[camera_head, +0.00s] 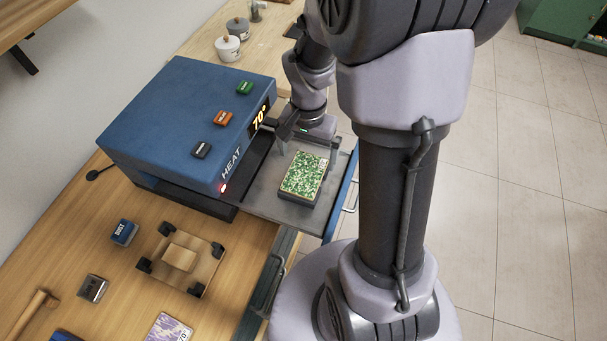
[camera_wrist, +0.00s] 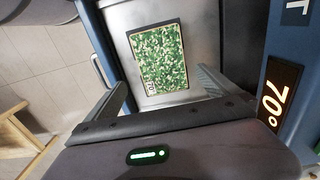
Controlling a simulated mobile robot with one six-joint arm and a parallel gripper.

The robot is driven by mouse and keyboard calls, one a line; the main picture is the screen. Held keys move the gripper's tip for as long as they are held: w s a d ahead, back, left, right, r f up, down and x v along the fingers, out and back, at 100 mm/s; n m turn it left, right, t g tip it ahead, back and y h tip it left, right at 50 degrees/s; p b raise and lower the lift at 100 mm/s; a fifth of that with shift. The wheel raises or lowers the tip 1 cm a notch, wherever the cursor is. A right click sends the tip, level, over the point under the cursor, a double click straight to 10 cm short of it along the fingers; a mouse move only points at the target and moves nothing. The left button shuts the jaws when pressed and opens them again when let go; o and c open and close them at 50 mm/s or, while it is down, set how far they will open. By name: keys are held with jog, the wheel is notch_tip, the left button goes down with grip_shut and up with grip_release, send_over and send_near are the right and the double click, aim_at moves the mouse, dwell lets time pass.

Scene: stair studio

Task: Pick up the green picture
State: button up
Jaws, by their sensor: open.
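The green picture (camera_head: 302,175) is a small panel with a speckled green and white face and a pale border. It lies flat on the grey pulled-out tray (camera_head: 262,196) of the blue heat press. In the wrist view the green picture (camera_wrist: 158,60) lies just beyond my gripper (camera_wrist: 165,90), between the lines of its two fingers. My gripper (camera_head: 307,146) is open and empty, at the picture's far edge in the head view. I cannot tell the exact height of the fingertips above the tray.
The blue heat press (camera_head: 185,120) with green, orange and black buttons and a 70° display stands beside the tray. A wooden jig (camera_head: 180,258), a purple picture (camera_head: 168,328), a hammer (camera_head: 35,312) and small boxes lie on the workbench. Pots (camera_head: 228,47) stand behind. Open floor lies right.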

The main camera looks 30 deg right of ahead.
aim_at(306, 172)
jog(key=f+b, duration=0.1)
jog(key=f, duration=0.2)
jog(key=f+b, duration=0.1)
jog(key=f, duration=0.2)
jog(key=shift+w+a, duration=0.1)
jog(key=shift+w, duration=0.1)
jog(key=c, duration=1.5)
jog(key=shift+o, duration=0.2)
jog(key=shift+r, duration=0.2)
